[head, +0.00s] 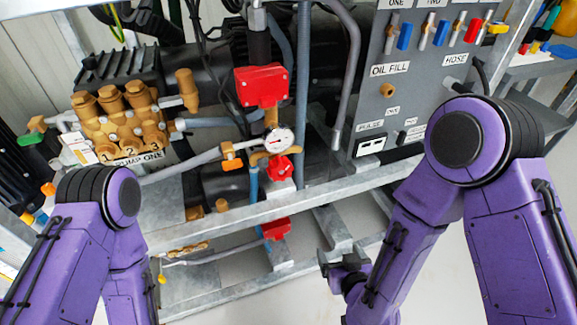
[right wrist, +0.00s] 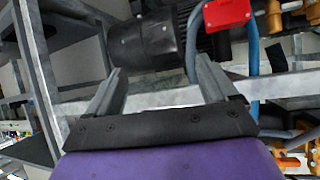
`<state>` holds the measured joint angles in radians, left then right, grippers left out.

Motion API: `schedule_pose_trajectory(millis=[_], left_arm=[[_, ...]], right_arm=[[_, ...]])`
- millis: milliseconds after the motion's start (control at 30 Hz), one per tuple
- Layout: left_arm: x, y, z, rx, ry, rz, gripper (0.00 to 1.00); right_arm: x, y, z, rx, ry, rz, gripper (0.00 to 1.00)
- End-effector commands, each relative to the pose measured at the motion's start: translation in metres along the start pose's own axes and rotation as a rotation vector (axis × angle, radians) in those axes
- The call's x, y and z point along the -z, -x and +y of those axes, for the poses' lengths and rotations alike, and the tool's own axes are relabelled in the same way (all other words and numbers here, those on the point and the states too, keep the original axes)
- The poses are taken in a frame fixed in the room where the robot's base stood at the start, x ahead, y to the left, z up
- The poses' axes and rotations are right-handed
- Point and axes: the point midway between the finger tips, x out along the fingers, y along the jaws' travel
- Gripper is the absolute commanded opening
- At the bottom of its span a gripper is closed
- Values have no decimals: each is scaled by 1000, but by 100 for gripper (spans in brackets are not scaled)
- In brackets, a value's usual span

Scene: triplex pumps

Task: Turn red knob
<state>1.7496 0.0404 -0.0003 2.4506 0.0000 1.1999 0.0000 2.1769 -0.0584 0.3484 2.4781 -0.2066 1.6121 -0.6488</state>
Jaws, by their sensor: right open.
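A red knob (head: 279,168) sits just below a round white pressure gauge (head: 280,140) on the brass fitting of the pump. A red block (head: 262,86) is above the gauge, and another red part (head: 275,229) is lower, below the frame rail. My right gripper (head: 328,264) is low, to the right of and below the knob, clear of it. In the right wrist view its two fingers (right wrist: 161,72) are spread with nothing between them. A red part (right wrist: 228,12) shows there at the top; I cannot tell which one. My left gripper is out of view; only its arm shows.
A grey panel (head: 437,75) with several coloured levers stands at upper right. A galvanised rail (head: 335,191) crosses in front of the pump. Brass pump valves (head: 125,115) are at left. Open floor (head: 300,300) lies below the frame.

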Motion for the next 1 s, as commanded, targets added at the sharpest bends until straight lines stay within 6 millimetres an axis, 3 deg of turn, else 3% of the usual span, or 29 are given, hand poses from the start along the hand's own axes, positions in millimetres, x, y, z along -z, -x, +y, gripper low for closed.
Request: schedule_pose_trajectory(millis=[33,100,233,367,700,1000], left_arm=[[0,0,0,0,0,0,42],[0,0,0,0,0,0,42],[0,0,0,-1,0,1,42],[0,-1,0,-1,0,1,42],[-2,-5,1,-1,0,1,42],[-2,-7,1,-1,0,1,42]], right_arm=[[46,6,-28,58,85,141,86],[98,23,-62,112,202,320,86],[151,54,-100,148,336,530,86],[167,54,-111,150,364,580,86],[202,-8,-127,149,363,575,86],[214,-27,-134,151,367,573,86]])
